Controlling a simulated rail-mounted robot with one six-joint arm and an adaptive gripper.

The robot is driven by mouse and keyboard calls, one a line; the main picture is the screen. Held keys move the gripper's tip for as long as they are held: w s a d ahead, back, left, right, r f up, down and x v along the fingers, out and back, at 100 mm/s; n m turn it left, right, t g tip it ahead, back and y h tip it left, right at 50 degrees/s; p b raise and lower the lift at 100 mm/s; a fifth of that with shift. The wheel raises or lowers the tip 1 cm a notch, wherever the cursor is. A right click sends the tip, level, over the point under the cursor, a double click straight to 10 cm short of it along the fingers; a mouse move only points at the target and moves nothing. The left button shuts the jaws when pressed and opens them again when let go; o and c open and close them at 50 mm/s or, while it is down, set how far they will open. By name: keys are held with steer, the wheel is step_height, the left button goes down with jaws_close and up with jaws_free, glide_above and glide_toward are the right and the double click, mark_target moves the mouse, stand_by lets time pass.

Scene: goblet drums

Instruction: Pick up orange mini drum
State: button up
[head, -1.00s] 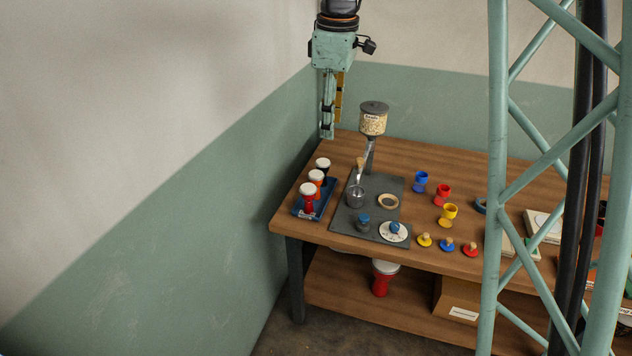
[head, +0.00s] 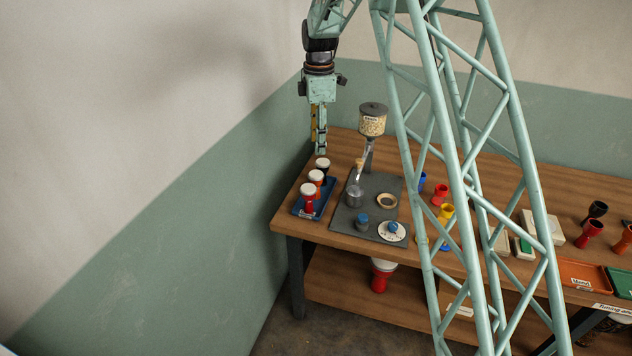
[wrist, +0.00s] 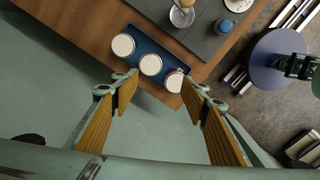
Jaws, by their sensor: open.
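The orange mini drum (head: 316,179) with a white head stands upright in the middle of a blue tray (head: 300,209) at the table's left end. A black drum (head: 323,165) stands behind it and a red drum (head: 308,198) in front. In the wrist view the three white heads form a slanting row, with the orange drum's head (wrist: 151,65) in the middle. My gripper (head: 321,151) is open and empty, pointing down above the back of the tray. In the wrist view its padded fingers (wrist: 158,80) are spread beyond the row, with the heads between and past the tips.
A grey mat (head: 345,226) with a bead dispenser (head: 373,120), a metal cup (head: 354,196) and a white dial (head: 392,231) lies right of the tray. The wall (head: 180,200) is close on the left. My lattice structure hides part of the table's middle.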

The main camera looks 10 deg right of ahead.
steer(key=n, duration=0.1)
glide_above(315, 174)
step_height(315, 174, down, 4)
steer(key=shift+d+p, duration=0.25)
steer(key=shift+p, duration=0.05)
steer(key=shift+f, duration=0.2)
steer(key=shift+f+b, duration=0.35)
steer(key=shift+f, duration=3.8)
steer(key=shift+w+a+f+b, duration=0.1)
steer(key=shift+f+b, duration=0.05)
steer(key=shift+f, duration=1.15)
steer(key=shift+w+a+f+b, duration=0.1)
steer(key=shift+f+b, duration=0.05)
steer(key=shift+f, duration=1.15)
